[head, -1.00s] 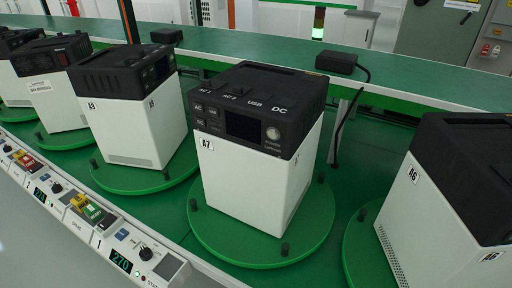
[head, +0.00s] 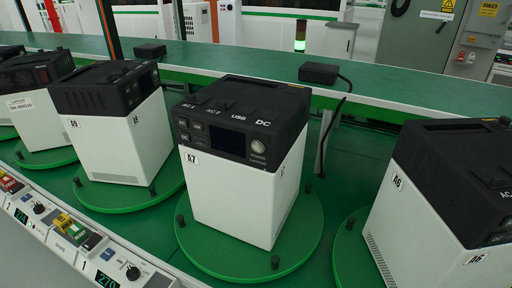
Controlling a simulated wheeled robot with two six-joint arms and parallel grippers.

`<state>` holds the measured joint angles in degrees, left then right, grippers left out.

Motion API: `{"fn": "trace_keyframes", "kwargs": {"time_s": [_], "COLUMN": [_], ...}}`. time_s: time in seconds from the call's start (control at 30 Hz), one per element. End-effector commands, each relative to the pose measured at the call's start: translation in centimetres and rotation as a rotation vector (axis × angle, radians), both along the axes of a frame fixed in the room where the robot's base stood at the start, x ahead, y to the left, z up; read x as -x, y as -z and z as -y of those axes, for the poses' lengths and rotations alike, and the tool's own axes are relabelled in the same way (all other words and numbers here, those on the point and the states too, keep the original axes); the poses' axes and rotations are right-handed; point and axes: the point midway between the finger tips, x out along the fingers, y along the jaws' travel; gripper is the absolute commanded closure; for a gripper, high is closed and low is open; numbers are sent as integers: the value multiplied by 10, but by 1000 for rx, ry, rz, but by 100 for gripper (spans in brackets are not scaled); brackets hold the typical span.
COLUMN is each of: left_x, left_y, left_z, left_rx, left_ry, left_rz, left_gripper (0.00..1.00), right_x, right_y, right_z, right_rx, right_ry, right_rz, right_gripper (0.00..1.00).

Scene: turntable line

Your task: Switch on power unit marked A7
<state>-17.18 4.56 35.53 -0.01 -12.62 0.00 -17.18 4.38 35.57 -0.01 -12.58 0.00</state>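The power unit marked A7 (head: 243,165) stands upright on a green round turntable (head: 215,262) in the middle of the head view. It has a white body and a black top part. Its black front panel (head: 224,141) faces me, with small buttons on the left, a dark screen in the middle and a round knob (head: 258,146) marked POWER on the right. The screen shows no lit reading. The A7 label (head: 191,158) is at the upper left of the white front. Neither of my grippers is in view.
A unit marked A6 (head: 425,220) stands at the right, and other units (head: 115,130) stand at the left on their own turntables. A control rail (head: 75,236) with displays and knobs runs along the front left. Black adapters (head: 318,73) lie on the green rear shelf.

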Motion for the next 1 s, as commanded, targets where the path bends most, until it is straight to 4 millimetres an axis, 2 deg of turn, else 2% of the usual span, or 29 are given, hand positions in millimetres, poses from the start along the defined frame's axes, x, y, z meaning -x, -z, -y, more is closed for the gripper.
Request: {"fn": "trace_keyframes", "kwargs": {"time_s": [0.2, 0.5, 1.0], "left_x": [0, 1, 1], "left_y": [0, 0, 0], "left_z": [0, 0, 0], "left_rx": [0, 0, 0], "left_ry": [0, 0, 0], "left_rz": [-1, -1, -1], "left_gripper": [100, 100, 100], "right_x": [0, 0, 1], "right_y": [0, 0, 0], "right_z": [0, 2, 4], "right_rx": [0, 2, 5], "right_ry": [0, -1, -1], "right_rz": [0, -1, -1], "right_gripper": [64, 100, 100]}}
